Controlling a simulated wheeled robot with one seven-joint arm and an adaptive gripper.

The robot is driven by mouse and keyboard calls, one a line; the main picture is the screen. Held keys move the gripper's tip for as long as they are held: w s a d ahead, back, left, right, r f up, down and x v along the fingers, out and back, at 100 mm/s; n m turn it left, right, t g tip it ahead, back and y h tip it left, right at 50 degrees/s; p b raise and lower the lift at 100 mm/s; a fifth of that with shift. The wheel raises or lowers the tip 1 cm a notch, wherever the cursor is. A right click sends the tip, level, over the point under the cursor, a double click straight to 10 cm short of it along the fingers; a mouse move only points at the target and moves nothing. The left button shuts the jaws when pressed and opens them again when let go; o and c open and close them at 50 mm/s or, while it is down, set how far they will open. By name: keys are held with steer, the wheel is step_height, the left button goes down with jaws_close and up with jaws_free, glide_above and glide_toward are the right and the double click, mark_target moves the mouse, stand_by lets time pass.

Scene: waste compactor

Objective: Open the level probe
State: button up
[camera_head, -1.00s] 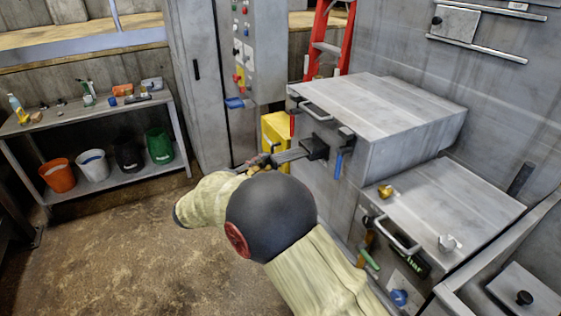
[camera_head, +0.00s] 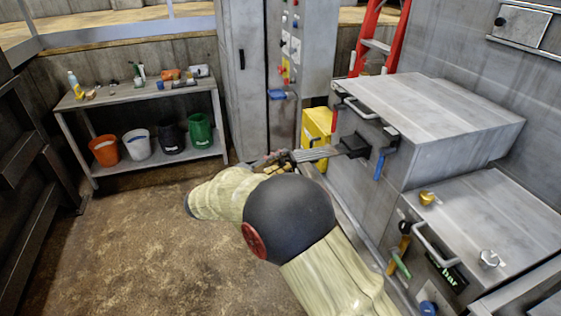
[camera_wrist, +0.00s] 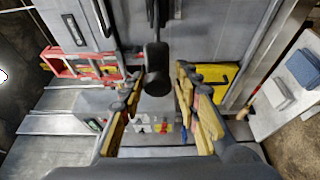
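No part is marked as the level probe, so I cannot tell for sure which it is. A black block-like handle (camera_head: 355,145) sticks out from the front of the upper grey housing, with a grey bar running from it towards my gripper (camera_head: 283,160). In the wrist view a black cylindrical knob (camera_wrist: 157,72) on a dark stem is ahead of my gripper (camera_wrist: 159,102), roughly between its two yellow-padded fingers. The fingers are spread, with gaps on both sides of the knob. My arm partly hides the gripper in the head view.
The grey housing (camera_head: 430,105) has a blue lever (camera_head: 380,166) beside the black handle. A yellow box (camera_head: 316,127) stands behind my gripper. A lower grey cabinet (camera_head: 495,215) is at the right, and a shelf bench (camera_head: 140,97) at the left. The floor (camera_head: 130,235) at left is clear.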

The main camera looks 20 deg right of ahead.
steer(key=shift+o, duration=0.9)
steer(key=shift+r, duration=0.1)
steer(key=v, duration=1.2)
